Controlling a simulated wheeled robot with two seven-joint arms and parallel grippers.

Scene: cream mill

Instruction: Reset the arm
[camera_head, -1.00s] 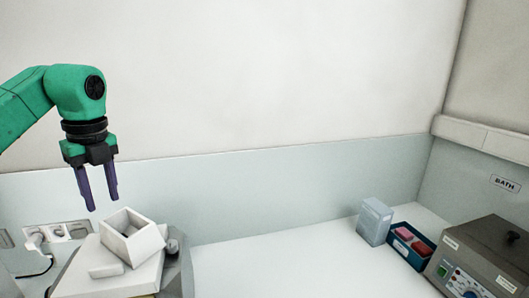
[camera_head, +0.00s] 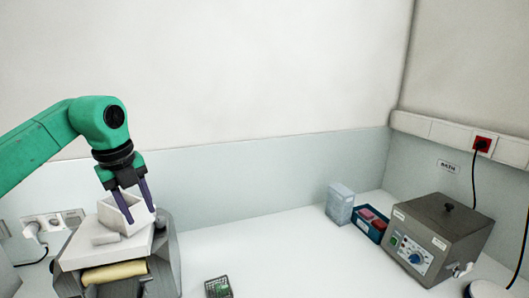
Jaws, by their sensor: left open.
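My left arm is green and comes in from the left in the head view. Its gripper (camera_head: 142,216) points down with two dark purple fingers spread apart. The fingers overlap a white open-topped box (camera_head: 112,217) in the picture; I cannot tell whether they touch it. The box sits tilted on top of a white and grey machine (camera_head: 75,254). My right gripper is out of view.
A yellow roll (camera_head: 115,272) shows in the machine's front. At the right are a pale box (camera_head: 340,203), a blue tray (camera_head: 369,231) with red items and a grey bath (camera_head: 440,236). The middle bench is clear.

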